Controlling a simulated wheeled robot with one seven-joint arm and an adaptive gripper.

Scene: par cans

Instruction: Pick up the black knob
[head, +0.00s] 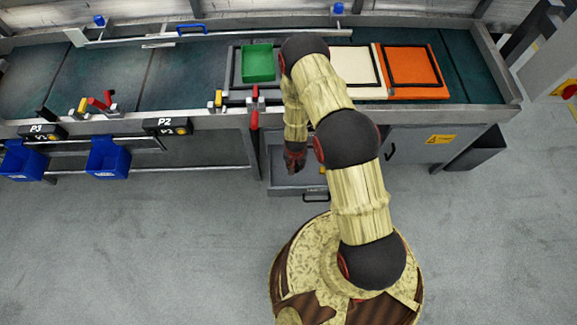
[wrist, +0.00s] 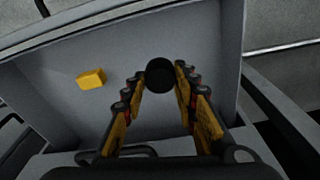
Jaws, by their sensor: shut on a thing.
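The black knob (wrist: 160,74) is a small dark round thing between my fingertips in the wrist view. My gripper (wrist: 159,80) has its two yellow and black fingers closed on the knob from both sides. In the head view my gripper (head: 294,165) points down into an open grey drawer (head: 297,190) under the bench. The knob cannot be made out there, hidden by my gripper and arm.
A yellow block (wrist: 91,79) lies in the drawer, left of my fingers in the wrist view. The drawer walls surround my gripper. Above, the bench holds a green bin (head: 258,63), a cream tray (head: 354,66) and an orange tray (head: 411,66).

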